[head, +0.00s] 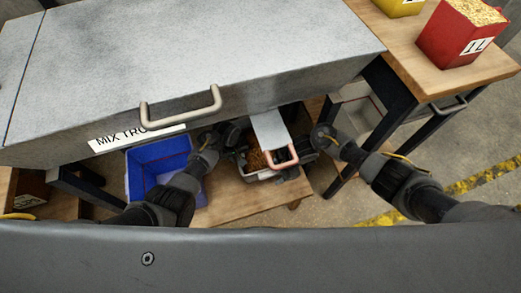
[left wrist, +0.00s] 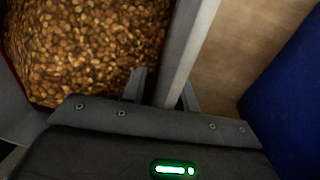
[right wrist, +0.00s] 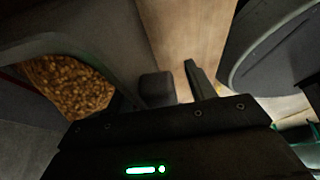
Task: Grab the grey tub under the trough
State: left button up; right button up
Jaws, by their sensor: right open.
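The grey tub (head: 262,176) holds golden grain and sits on a low wooden surface under the mix trough (head: 190,60). My left gripper (head: 236,132) is at the tub's left side. In the left wrist view the tub's wall (left wrist: 192,50) runs between its fingers (left wrist: 163,92), one inside over the grain and one outside; whether they press on it is unclear. My right gripper (head: 308,150) is open at the tub's right side.
A metal plate with a copper handle (head: 284,157) hangs over the tub. A blue bin (head: 150,165) stands left of it. The trough has a front handle (head: 181,112). A table with a red grain container (head: 450,40) stands at the right; black legs flank the floor there.

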pick_arm(q)
jog(key=c, duration=0.6)
pick_arm(e)
jog(key=c, duration=0.6)
pick_arm(q)
grip_shut()
pick_arm(e)
grip_shut()
pick_arm(q)
jog(key=shift+w+r, duration=0.1)
jog(key=shift+r, duration=0.05)
pick_arm(e)
jog(key=shift+w+r, duration=0.1)
jog(key=shift+r, duration=0.1)
